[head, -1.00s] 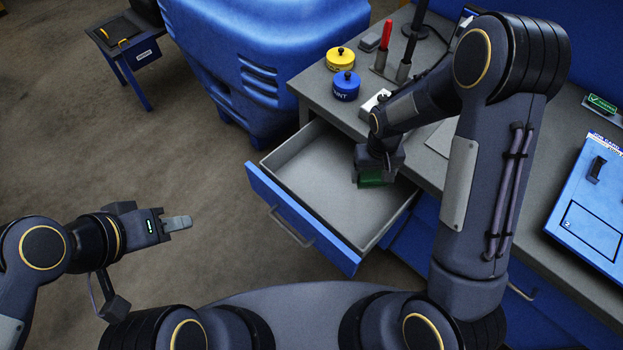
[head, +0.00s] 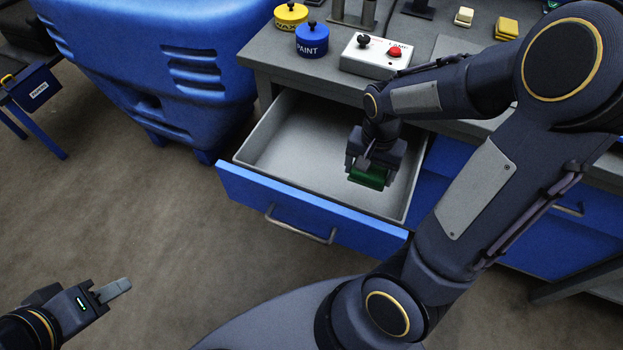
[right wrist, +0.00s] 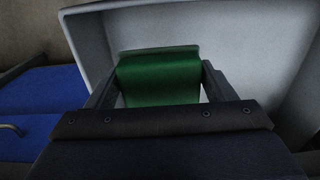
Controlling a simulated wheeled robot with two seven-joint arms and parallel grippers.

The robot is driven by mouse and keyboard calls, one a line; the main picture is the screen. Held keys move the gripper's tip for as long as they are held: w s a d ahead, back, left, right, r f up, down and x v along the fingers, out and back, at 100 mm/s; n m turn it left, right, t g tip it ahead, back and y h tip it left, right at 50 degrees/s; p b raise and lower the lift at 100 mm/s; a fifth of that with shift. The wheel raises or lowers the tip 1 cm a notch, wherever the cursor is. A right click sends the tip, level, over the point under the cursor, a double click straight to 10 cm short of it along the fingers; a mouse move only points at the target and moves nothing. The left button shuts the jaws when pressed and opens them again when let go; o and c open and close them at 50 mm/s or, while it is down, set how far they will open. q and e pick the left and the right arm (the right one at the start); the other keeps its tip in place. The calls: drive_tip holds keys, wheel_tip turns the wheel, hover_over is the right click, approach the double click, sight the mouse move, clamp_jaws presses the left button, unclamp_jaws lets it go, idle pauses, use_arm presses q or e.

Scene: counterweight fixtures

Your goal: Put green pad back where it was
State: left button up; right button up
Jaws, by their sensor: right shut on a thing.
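The green pad (head: 369,177) is held by my right gripper (head: 371,170), over the right part of the open drawer (head: 248,153). In the right wrist view the green pad (right wrist: 160,78) sits between the two fingers of the right gripper (right wrist: 158,90), with the grey drawer interior (right wrist: 245,40) behind it. I cannot tell whether the pad touches the drawer floor. The visible drawer floor is otherwise empty. My left gripper (head: 118,289) is at the lower left, above the floor and away from the drawer. Its fingers look close together, but the gap is unclear.
A yellow block (head: 507,28) lies further right. A large blue bin (head: 150,60) stands left of the bench.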

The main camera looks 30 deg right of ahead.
drive_tip(key=w+a+f, duration=0.2)
drive_tip(key=w+f, duration=0.2)
drive_tip(key=w, duration=0.4)
drive_tip(key=b, duration=0.2)
hover_over(325, 173)
drive_tip(key=f, duration=0.5)
drive_tip(key=shift+s+d+f, duration=0.1)
drive_tip(key=shift+s+f, duration=0.05)
drive_tip(key=shift+s, duration=0.05)
drive_tip(key=shift+w+f, duration=0.1)
drive_tip(key=shift+f, duration=0.1)
wheel_tip(325, 173, down, 3)
drive_tip(key=shift+w+f, duration=0.15)
drive_tip(key=shift+f, duration=0.15)
drive_tip(key=o, duration=1)
